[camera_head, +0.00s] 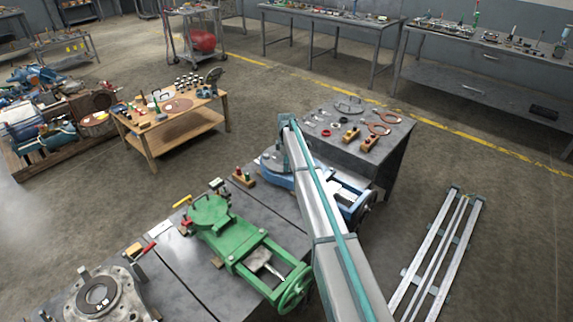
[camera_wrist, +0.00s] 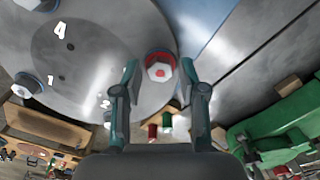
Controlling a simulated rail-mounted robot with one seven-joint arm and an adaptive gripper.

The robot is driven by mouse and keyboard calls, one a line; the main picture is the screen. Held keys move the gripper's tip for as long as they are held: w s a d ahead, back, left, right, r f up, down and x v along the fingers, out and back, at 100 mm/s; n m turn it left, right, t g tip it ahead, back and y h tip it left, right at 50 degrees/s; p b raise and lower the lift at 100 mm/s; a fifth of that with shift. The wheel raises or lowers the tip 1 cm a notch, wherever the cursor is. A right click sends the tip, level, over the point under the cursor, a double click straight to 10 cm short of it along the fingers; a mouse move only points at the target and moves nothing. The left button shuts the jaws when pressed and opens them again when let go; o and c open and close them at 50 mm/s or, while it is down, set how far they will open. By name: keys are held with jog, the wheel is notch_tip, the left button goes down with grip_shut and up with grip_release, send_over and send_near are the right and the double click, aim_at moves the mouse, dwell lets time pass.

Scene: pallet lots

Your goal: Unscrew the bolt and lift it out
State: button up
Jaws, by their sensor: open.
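A hex-headed bolt (camera_wrist: 158,70) with a red mark on its top sits in the edge of a round grey plate (camera_wrist: 85,55) in the wrist view. The plate carries white numbers, with 4, 1 and 2 legible. My gripper (camera_wrist: 165,82) is open, its two fingers on either side of the bolt's near side, with no clear contact. In the head view my arm reaches over the blue machine (camera_head: 272,163), and the gripper and bolt are hidden there.
Other hex bolts (camera_wrist: 27,85) stand at the plate's left edge. A green machine (camera_head: 240,245) stands beside the blue one on the metal table. A grey table (camera_head: 395,145) with rings and small parts lies behind. A wooden table (camera_head: 160,130) stands at left.

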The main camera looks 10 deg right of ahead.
jog(key=m, duration=0.6)
jog(key=shift+m, duration=0.3)
jog(key=m, duration=1.5)
jog(key=shift+c, duration=0.2)
grip_shut()
